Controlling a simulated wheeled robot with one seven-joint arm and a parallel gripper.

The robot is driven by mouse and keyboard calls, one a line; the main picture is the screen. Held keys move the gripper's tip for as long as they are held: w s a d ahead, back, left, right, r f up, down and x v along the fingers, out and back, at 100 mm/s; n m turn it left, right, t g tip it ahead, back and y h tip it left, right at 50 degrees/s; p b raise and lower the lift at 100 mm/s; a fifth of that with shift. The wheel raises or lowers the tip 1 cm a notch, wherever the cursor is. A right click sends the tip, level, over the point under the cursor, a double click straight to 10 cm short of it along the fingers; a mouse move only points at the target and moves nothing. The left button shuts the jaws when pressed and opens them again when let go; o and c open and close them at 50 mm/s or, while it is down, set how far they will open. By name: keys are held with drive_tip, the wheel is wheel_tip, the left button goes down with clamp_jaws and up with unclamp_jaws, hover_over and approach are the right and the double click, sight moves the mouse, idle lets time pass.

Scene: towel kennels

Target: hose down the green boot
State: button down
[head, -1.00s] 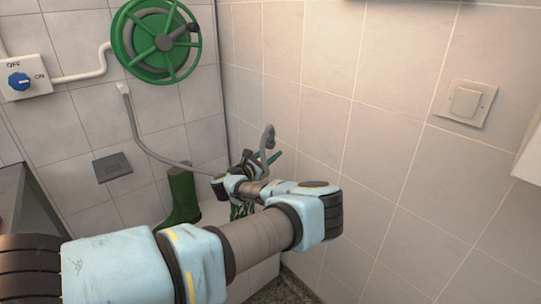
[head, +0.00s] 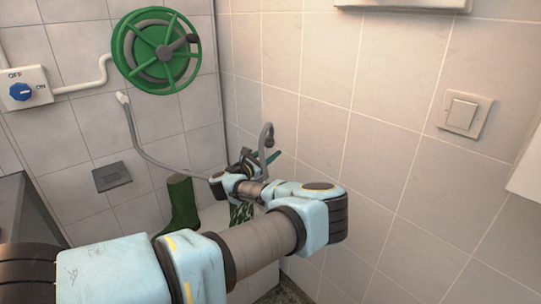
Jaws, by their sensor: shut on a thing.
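The green boot (head: 183,204) stands upright in the corner on a pale surface, left of and a little below my gripper. The grey hose (head: 152,158) runs from its end at the wall, below the reel, down to my gripper (head: 246,164). My gripper is shut on the hose's end, but its fingers are small and partly hidden by my wrist. A grey curved pipe (head: 267,134) and a teal piece show just beyond the gripper; I cannot tell whether they belong to the hose. My forearm crosses the lower picture and covers part of the floor.
A green hose reel (head: 156,50) hangs on the left wall. Beside it is a white box with a blue OFF/ON knob (head: 21,92). A dark green patterned thing (head: 240,213) shows under my gripper. A tiled wall with a switch (head: 462,114) stands close on the right.

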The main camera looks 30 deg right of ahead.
sight(264, 152)
drive_tip(key=shift+r, duration=0.7)
drive_tip(key=shift+w+v, duration=0.15)
drive_tip(key=shift+v, duration=0.55)
drive_tip(key=shift+w+v, duration=0.15)
drive_tip(key=shift+v, duration=0.6)
drive_tip(key=shift+a, duration=0.1)
